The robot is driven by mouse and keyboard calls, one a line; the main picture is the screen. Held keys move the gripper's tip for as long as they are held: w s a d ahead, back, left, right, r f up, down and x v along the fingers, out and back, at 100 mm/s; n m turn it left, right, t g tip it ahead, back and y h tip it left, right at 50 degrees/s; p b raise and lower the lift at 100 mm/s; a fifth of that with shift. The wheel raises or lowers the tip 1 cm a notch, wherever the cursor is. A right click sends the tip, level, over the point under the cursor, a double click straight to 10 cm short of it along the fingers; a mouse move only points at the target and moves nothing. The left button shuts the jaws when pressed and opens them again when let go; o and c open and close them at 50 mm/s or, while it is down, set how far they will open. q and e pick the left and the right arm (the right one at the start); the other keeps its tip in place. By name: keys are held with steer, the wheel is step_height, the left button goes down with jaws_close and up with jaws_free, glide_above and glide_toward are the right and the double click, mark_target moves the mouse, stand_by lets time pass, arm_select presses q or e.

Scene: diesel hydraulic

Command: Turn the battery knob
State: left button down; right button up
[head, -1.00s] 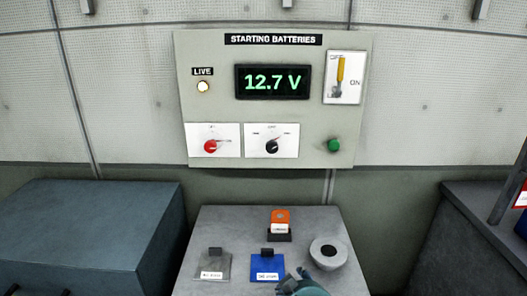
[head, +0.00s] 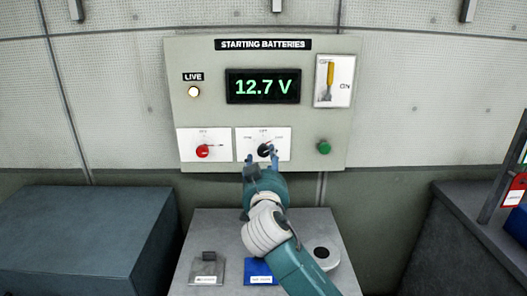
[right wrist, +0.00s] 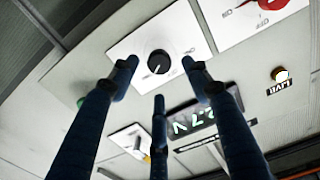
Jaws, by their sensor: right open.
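The black knob (head: 264,151) sits on a white plate with an OFF mark, low on the "STARTING BATTERIES" panel (head: 210,54). A red knob (head: 202,151) sits on the white plate to its left. My right gripper (head: 261,158) is in front of the black knob with its fingers pointing at the panel. In the right wrist view the open fingers (right wrist: 160,72) spread around the black knob (right wrist: 159,62), with a gap on each side; I cannot tell how far they are from the panel. My left gripper is out of view.
The panel also holds a 12.7 V display (head: 262,86), a lit LIVE lamp (head: 193,91), a yellow-handled switch (head: 329,82) and a green button (head: 324,147). Below is a grey table (head: 200,225) with tags and a roll (head: 322,254). A blue-grey box (head: 80,235) stands left.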

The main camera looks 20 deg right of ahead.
mark_target(263, 151)
steer(key=shift+p+x, duration=0.4)
steer(key=shift+x, duration=2.15)
steer(key=c, duration=1.1)
steer(key=shift+c, duration=0.2)
steer(key=shift+n, duration=0.4)
steer(key=n+p, duration=0.1)
steer(key=n, duration=0.1)
steer(key=n+p, duration=0.1)
steer(key=n, duration=0.2)
steer(key=shift+r, duration=0.25)
steer(key=n+p, duration=0.3)
steer(key=n, duration=0.3)
steer(key=shift+a, duration=0.1)
